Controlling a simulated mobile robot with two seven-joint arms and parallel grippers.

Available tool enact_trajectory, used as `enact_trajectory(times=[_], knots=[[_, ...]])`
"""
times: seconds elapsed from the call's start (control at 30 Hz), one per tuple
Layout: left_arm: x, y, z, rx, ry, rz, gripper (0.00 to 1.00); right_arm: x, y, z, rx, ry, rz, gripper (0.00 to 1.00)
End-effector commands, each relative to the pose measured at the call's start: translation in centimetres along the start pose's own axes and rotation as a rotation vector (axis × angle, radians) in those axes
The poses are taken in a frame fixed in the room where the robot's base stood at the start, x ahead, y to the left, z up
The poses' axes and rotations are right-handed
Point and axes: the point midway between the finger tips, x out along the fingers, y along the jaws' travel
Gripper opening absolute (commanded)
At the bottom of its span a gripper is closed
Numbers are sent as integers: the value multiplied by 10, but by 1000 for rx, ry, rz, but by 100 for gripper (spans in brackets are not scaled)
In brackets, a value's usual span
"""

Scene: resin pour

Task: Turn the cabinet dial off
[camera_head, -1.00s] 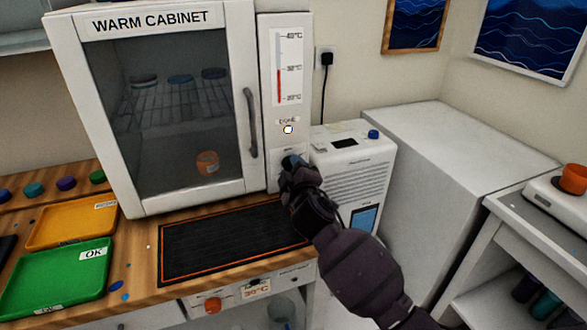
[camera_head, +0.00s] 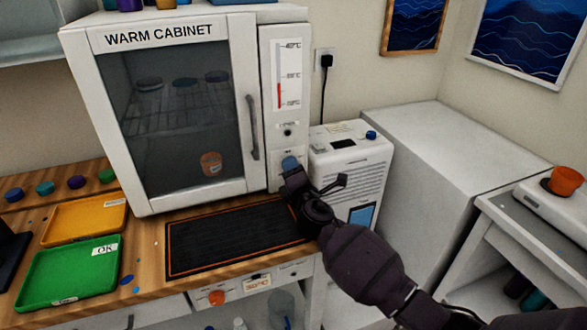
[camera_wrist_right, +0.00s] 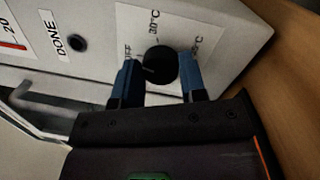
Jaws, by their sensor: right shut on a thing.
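The warm cabinet (camera_head: 190,40) stands on the wooden bench with its glass door closed. Its black dial (camera_wrist_right: 158,66) sits on a white label plate low on the right-hand panel, with an OFF mark and temperature marks around it. A pale mark on the dial faces left, on the OFF side; its exact setting is hard to read. My right gripper (camera_head: 290,165) is at the panel, its blue fingers on either side of the dial, shut on it; the wrist view shows the fingers too (camera_wrist_right: 160,82). The gripper hides the dial in the head view. My left gripper is out of view.
The DONE lamp (camera_head: 288,133) above the dial is dark. A white appliance (camera_head: 350,150) stands close right of the panel. A black mat (camera_head: 235,240) and green tray (camera_head: 70,275) lie in front.

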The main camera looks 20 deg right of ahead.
Motion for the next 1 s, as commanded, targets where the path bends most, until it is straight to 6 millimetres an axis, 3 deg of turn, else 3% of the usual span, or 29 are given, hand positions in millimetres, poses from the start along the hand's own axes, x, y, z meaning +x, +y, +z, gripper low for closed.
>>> enact_trajectory(times=[0.4,0.97,1.0], knots=[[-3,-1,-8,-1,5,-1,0,0,1,0,-196,14,18,15],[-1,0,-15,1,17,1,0,0,0,0,-226,16,20,15],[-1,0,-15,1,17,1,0,0,0,0,-226,16,20,42]])
